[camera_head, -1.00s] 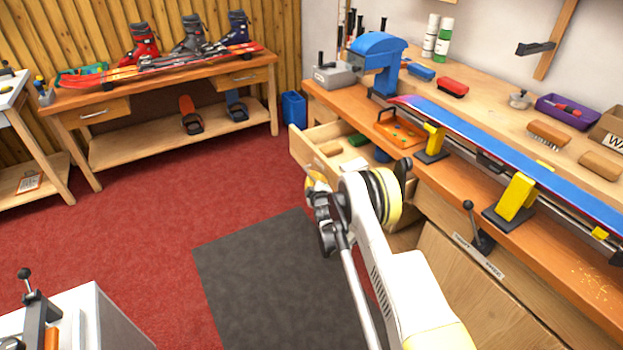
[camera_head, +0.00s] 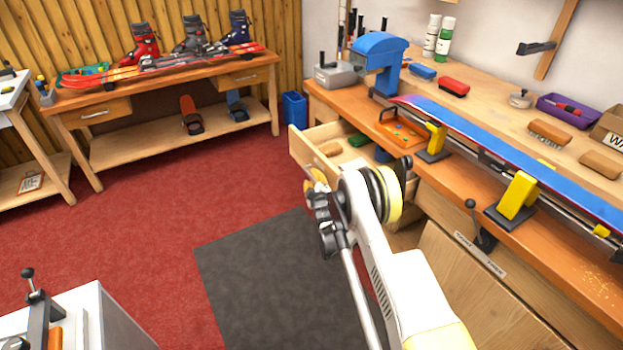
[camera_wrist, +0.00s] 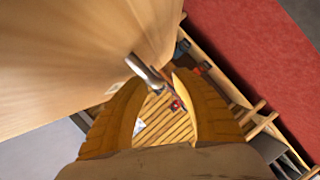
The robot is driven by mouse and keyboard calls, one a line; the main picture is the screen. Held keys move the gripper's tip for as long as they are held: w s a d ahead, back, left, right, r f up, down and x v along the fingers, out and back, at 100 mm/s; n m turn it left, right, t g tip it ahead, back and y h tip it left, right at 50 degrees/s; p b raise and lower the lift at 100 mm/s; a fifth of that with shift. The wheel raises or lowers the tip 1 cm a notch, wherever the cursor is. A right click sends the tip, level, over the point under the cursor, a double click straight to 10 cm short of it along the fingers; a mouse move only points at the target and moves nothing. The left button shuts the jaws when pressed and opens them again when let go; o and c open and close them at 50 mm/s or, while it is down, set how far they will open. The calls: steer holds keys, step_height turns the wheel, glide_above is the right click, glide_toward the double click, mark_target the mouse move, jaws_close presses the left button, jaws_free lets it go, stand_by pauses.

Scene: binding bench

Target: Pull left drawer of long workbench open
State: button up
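The long workbench (camera_head: 450,180) runs along the right in the head view. Its left drawer (camera_head: 300,146) stands pulled out, with small items inside. My gripper (camera_head: 313,178) is at the drawer's front, partly hidden behind my own wrist. In the wrist view, the yellow fingers of my gripper (camera_wrist: 163,80) are spread, with a clear gap between them. The metal drawer handle (camera_wrist: 147,71) crosses between the fingertips, close to the left finger; whether it touches them is unclear. The pale wooden drawer front (camera_wrist: 70,60) fills the upper left of that view.
A blue bin (camera_head: 293,107) stands on the floor beyond the drawer. A second bench (camera_head: 180,75) with boots stands at the back.

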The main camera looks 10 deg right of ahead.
steer(key=v, duration=0.6)
steer(key=shift+s, duration=0.35)
steer(key=shift+r, duration=0.2)
step_height(320, 180, up, 9)
steer(key=m+g, duration=0.1)
steer(key=m, duration=0.1)
steer(key=s+r+m+g, duration=0.2)
steer(key=s+r, duration=0.4)
steer(key=r, duration=0.3)
steer(key=s+r+m+g, duration=0.1)
steer(key=s+r+m, duration=0.1)
steer(key=s+r, duration=0.65)
steer(key=s+r+m+g, duration=0.2)
steer(key=s+m+g, duration=0.2)
steer(key=s, duration=2.7)
steer(key=shift+s+r+m+g, duration=0.2)
steer(key=shift+r+m+g, duration=0.1)
steer(key=shift+m, duration=0.4)
